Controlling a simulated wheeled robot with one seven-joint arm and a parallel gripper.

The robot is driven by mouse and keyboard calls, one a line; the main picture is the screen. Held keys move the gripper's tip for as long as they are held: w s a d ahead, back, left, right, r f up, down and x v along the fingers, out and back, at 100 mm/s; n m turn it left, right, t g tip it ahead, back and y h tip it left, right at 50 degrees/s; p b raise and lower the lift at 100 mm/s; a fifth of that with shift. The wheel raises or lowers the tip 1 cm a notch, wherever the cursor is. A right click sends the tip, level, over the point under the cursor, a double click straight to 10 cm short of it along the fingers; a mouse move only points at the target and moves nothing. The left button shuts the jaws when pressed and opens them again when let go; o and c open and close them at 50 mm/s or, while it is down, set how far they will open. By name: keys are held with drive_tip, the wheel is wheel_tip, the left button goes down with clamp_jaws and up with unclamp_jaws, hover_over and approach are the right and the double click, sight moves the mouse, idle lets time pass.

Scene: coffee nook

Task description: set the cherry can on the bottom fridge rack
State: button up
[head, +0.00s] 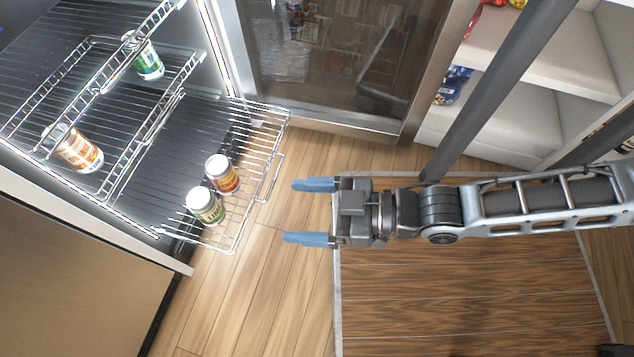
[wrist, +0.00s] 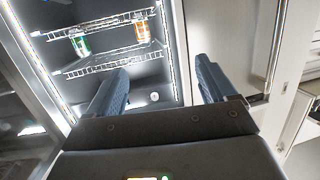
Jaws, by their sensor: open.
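A red can with a yellow band and white lid (head: 222,174), the likely cherry can, stands upright on the pulled-out wire rack (head: 262,140), the lowest rack I can make out in the fridge. Its label is too small to read. A green can with a white lid (head: 206,206) stands close beside it. My gripper (head: 300,212) is open and empty, pointing left at the rack, with a gap to both cans. In the wrist view the open fingers (wrist: 160,80) face the fridge. A small white round top (wrist: 154,97) shows low between them; I cannot tell whose.
An orange can (head: 78,148) and another green can (head: 148,62) stand on higher wire racks with raised rails (head: 150,130). A glass-fronted door (head: 325,55) is beyond the pulled-out rack. White shelves (head: 545,60) are at the upper right. Wooden floor (head: 270,290) is clear.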

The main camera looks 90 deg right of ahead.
wheel_tip(320, 180, up, 11)
drive_tip(key=s+a+n+y, duration=0.1)
drive_tip(key=s, duration=0.1)
drive_tip(key=shift+a+g+y, duration=0.3)
drive_tip(key=shift+a+g, duration=0.05)
drive_tip(key=shift+g, duration=0.05)
